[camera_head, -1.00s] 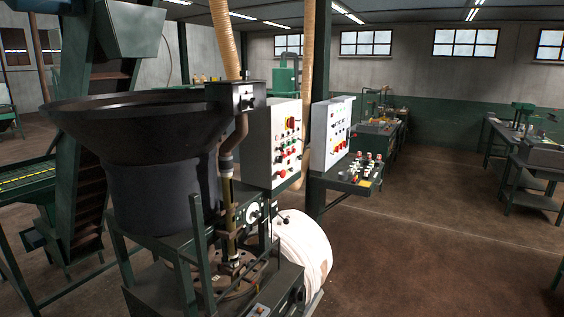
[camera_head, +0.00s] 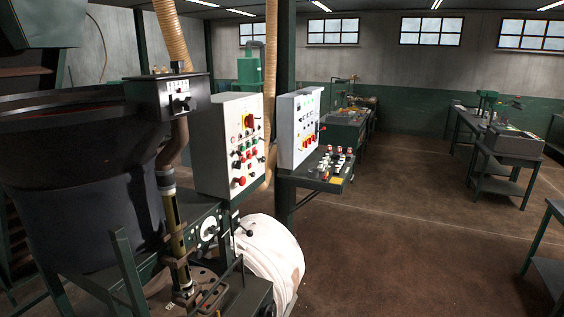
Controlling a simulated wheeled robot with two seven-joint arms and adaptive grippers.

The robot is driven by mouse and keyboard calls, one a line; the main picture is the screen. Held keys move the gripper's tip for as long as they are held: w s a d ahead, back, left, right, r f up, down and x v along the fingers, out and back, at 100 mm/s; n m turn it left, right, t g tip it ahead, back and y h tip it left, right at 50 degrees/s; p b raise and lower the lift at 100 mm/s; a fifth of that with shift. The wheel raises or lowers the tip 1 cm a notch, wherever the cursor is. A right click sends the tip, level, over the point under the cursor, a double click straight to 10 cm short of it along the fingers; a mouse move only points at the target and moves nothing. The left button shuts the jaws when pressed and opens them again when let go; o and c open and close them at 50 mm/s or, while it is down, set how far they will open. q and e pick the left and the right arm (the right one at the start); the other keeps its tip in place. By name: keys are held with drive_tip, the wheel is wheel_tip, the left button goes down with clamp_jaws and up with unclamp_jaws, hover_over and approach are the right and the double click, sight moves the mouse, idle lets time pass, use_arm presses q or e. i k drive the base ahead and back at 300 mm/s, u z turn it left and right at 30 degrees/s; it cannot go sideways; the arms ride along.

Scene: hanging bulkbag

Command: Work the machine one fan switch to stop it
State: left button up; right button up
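A machine with a large dark hopper (camera_head: 85,180) stands at the left. A dark control box (camera_head: 168,97) with a small switch on its face (camera_head: 181,100) is mounted beside the hopper's rim. A white control panel (camera_head: 222,150) with red, green and black buttons stands right of it. A second white panel (camera_head: 299,128) with small controls is further right. I cannot read any label, so I cannot tell which control is the machine one fan switch. Neither of my grippers is in view.
A console shelf (camera_head: 325,172) with several knobs juts out below the second panel. A white bulk bag (camera_head: 268,255) sits low by the machine. Workbenches (camera_head: 500,150) stand at the right. The brown floor (camera_head: 400,230) in the middle right is clear.

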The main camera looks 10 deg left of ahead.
sight(237, 164)
drive_tip(key=i, duration=0.65)
drive_tip(key=u, duration=0.75)
drive_tip(key=i, duration=0.65)
drive_tip(key=u, duration=0.65)
